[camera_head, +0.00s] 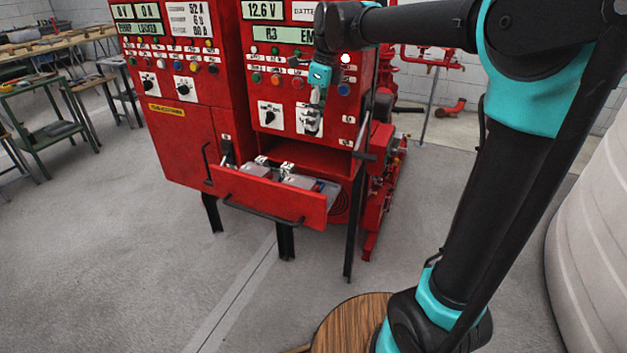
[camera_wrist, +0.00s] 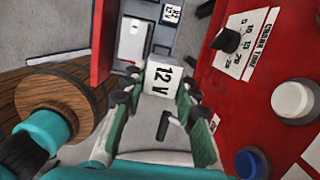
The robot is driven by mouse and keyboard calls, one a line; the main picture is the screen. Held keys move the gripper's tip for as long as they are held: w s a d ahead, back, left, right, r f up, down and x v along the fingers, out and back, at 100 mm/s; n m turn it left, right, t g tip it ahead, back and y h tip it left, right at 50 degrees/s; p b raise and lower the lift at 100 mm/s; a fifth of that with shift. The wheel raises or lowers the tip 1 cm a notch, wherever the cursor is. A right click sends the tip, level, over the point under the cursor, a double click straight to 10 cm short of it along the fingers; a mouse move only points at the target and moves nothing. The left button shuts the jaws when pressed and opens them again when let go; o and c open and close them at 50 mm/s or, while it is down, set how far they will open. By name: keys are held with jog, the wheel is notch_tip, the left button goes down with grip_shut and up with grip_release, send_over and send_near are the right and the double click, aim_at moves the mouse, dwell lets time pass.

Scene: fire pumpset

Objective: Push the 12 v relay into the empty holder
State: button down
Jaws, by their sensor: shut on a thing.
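My gripper (camera_head: 314,118) hangs in front of the red panel's lower knobs in the head view, above the pulled-out drawer. In the wrist view my gripper (camera_wrist: 157,92) is shut on the 12 V relay (camera_wrist: 164,78), a pale block with "12 V" in black on the face toward the camera. The relay is held clear of the drawer (camera_head: 265,197). The drawer holds pale grey units (camera_head: 300,181); one white unit (camera_wrist: 136,40) shows beyond the relay in the wrist view. I cannot make out the empty holder; the relay and fingers cover part of the drawer.
The red cabinet panel (camera_wrist: 232,85) with knobs and buttons stands close on the right in the wrist view. The drawer's red front wall (camera_wrist: 103,40) is on the left. A red pump (camera_head: 385,180) stands right of the cabinet. The floor before the drawer is clear.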

jog(key=f, duration=1.5)
jog(key=shift+w+d+f, duration=0.2)
jog(key=shift+w+d, duration=0.15)
jog(key=shift+d, duration=0.05)
jog(key=shift+w+d+f, duration=0.1)
jog(key=shift+d+f, duration=0.15)
jog(key=shift+f, duration=0.25)
notch_tip(320, 180, down, 2)
jog(key=shift+f, duration=0.2)
jog(key=shift+s+f, duration=0.2)
jog(key=shift+f, duration=0.3)
jog(key=c, duration=1.4)
grip_release()
jog(key=shift+c, duration=0.2)
jog(key=shift+r, duration=0.1)
